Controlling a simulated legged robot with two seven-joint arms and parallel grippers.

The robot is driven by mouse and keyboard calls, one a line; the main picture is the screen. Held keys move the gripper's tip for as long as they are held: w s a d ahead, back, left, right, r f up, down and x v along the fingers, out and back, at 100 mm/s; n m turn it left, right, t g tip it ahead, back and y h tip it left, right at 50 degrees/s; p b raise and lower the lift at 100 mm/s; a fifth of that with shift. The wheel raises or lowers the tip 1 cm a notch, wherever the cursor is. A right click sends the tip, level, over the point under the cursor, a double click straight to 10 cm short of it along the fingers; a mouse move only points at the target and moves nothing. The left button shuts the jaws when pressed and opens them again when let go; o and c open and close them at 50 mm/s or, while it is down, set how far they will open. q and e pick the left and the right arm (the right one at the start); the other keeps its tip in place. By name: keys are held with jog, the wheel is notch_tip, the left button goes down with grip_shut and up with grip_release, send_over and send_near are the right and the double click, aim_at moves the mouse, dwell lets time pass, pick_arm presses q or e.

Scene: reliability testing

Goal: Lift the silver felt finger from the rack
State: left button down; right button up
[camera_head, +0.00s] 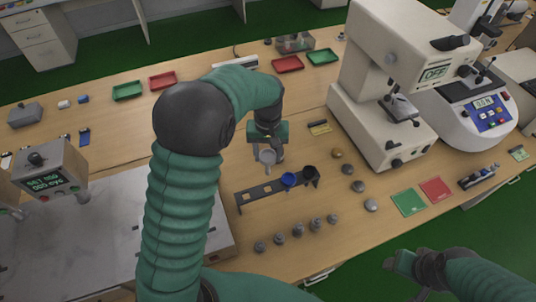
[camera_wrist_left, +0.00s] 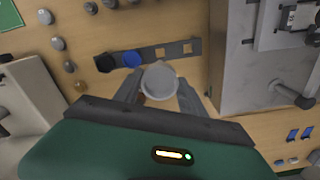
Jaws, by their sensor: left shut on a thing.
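The silver felt finger (camera_head: 267,157), a pale grey cup-like piece, is between the fingertips of my left gripper (camera_head: 266,160), which is shut on it. In the left wrist view the silver felt finger (camera_wrist_left: 160,78) shows its round face, with a gripper finger on each side. The dark rack (camera_head: 262,191) lies on the table below. The piece appears held above it, apart from it. A blue piece (camera_head: 288,180) and a black piece (camera_head: 311,173) sit at the rack's right end; two square holes show empty in the wrist view. My right gripper (camera_head: 400,263) is at the lower right, its fingers unclear.
Several small grey weights (camera_head: 297,230) stand in front of the rack, with round discs (camera_head: 371,205) to its right. A beige testing machine (camera_head: 380,125) stands at the right. A pale metal plate (camera_head: 100,235) with a display unit is at the left.

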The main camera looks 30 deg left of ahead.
aim_at(268, 168)
pick_arm(q)
jog(key=shift+f, duration=0.1)
jog(key=shift+f+b, duration=2.15)
jog(key=shift+f, duration=1.8)
